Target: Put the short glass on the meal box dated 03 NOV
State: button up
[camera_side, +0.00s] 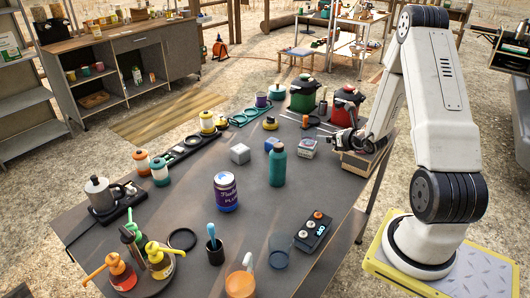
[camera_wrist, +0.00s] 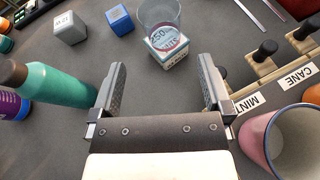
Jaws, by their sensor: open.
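A clear short glass (camera_wrist: 160,14) shows in the wrist view at top centre. It appears to stand on a small white and teal box (camera_wrist: 170,54), whose "250" label shows through its base. The box is also in the side view (camera_side: 307,149). A pale grey box (camera_wrist: 69,28) carries small print that I cannot read surely; it also shows in the side view (camera_side: 240,154). A blue box (camera_wrist: 119,20) lies between them. No 03 NOV date is legible. My gripper (camera_wrist: 162,68) is open and empty, its fingers either side of the white and teal box's near side.
A teal bottle (camera_side: 277,165) stands close to the left finger. A pink mug (camera_wrist: 280,145) and a wooden rack (camera_wrist: 275,75) labelled MINT and CANE are on the right. A blue jar (camera_side: 226,192) stands nearer the table's middle. Bare table surrounds the small boxes.

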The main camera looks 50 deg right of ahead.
jog(key=shift+a, duration=0.1)
jog(key=w+a+r+n+g+y, duration=0.1)
jog(key=w+a+n+g+y, duration=0.1)
jog(key=a+n+y, duration=0.6)
jog(key=w+a+r+n+g+y, duration=0.15)
jog(key=a+n, duration=0.35)
jog(key=a, duration=0.7)
jog(key=s+a+r+n+g+h, duration=0.2)
jog(key=a+n, duration=0.5)
jog(key=n, duration=0.7)
jog(key=s+a+r+n+g+h, duration=0.2)
jog(key=s+a+n+g, duration=0.2)
jog(key=n, duration=1)
jog(key=s+a, duration=0.3)
jog(key=shift+s+r+h, duration=0.15)
jog(key=shift+r+h, duration=0.2)
